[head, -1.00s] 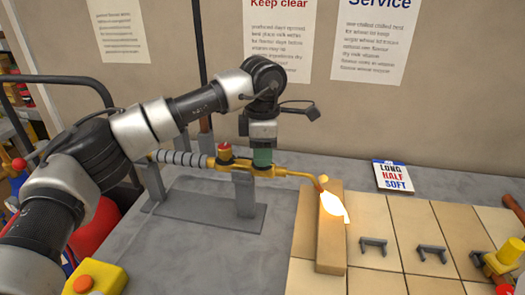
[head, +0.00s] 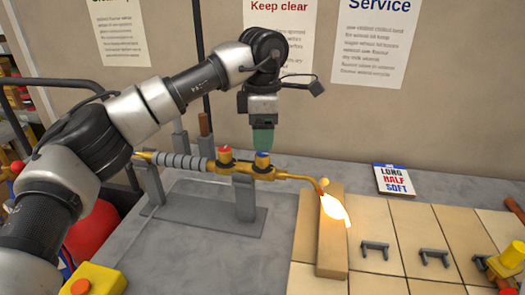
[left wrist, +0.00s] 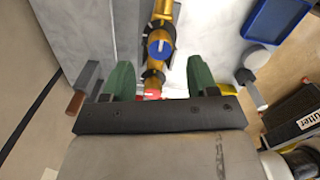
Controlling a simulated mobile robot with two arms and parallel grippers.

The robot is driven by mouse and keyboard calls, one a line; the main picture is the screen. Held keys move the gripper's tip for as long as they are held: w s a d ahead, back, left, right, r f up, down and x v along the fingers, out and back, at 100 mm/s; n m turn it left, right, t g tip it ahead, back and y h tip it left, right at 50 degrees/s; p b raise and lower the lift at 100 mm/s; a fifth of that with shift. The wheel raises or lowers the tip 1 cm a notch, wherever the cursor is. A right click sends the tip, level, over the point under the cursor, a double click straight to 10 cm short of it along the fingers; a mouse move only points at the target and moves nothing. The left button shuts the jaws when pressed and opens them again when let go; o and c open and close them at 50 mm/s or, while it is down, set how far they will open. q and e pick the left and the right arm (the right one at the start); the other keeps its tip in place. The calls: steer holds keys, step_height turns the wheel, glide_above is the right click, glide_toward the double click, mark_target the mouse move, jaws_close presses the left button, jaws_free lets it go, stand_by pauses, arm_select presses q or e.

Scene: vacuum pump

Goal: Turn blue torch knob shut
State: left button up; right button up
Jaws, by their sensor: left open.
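The brass torch (head: 235,167) lies on a grey stand and a flame (head: 335,209) burns at its tip. The blue knob (head: 262,158) shows on top of the torch, right of the red knob (head: 225,154). My left gripper (head: 263,150) points down just above the blue knob, with clear air hardly visible between them. There the blue knob (left wrist: 160,47) lies beyond the fingers, and the red knob (left wrist: 152,94) shows near the gripper body.
The flame plays against a tan brick (head: 331,250) on the tiles. A yellow box with an orange button (head: 82,286) is at the front left. A small card (head: 393,179) and grey brackets (head: 375,249) lie to the right. The bench behind the torch is mostly clear.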

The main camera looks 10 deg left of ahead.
mark_target(263, 154)
arm_select(q)
step_height(263, 154, up, 5)
steer(key=shift+r, duration=0.2)
